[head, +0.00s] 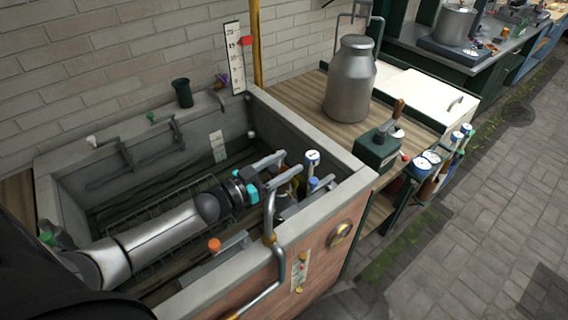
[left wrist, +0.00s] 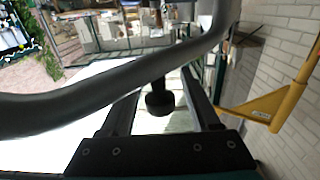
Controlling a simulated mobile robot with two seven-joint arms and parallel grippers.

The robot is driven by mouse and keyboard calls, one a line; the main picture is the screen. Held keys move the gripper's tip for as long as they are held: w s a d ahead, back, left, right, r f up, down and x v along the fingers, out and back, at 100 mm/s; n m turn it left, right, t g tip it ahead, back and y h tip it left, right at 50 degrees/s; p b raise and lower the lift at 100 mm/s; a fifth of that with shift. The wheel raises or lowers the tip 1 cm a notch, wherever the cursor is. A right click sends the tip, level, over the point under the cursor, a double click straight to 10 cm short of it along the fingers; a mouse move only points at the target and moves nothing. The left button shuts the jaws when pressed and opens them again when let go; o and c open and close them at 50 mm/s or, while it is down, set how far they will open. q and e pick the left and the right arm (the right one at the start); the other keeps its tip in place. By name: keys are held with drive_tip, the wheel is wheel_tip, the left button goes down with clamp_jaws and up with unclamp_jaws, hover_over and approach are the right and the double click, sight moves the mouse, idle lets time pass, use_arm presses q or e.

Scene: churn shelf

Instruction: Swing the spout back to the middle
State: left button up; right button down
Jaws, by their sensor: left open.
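A grey bent pipe (head: 270,212) with a brass collar rises at the front rim of the stone trough; it looks like the spout, though I cannot be sure. My left gripper (head: 286,164) reaches across the trough and is open beside the top of this pipe. In the left wrist view my left gripper (left wrist: 160,85) has its two fingers apart. A dark curved bar (left wrist: 100,95) crosses in front of them, and a black knob (left wrist: 158,102) shows between them. Whether the fingers touch the pipe cannot be told. My right gripper is not in view.
The stone trough (head: 352,160) has wall pipes with a white knob (head: 91,141) and a green knob (head: 150,117). White and blue-topped handles (head: 312,157) stand near my gripper. A metal churn (head: 351,80) stands on the wooden counter (head: 300,98). Open paving lies at right.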

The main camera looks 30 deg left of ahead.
use_arm(q)
clamp_jaws()
idle(0.6)
idle(0.9)
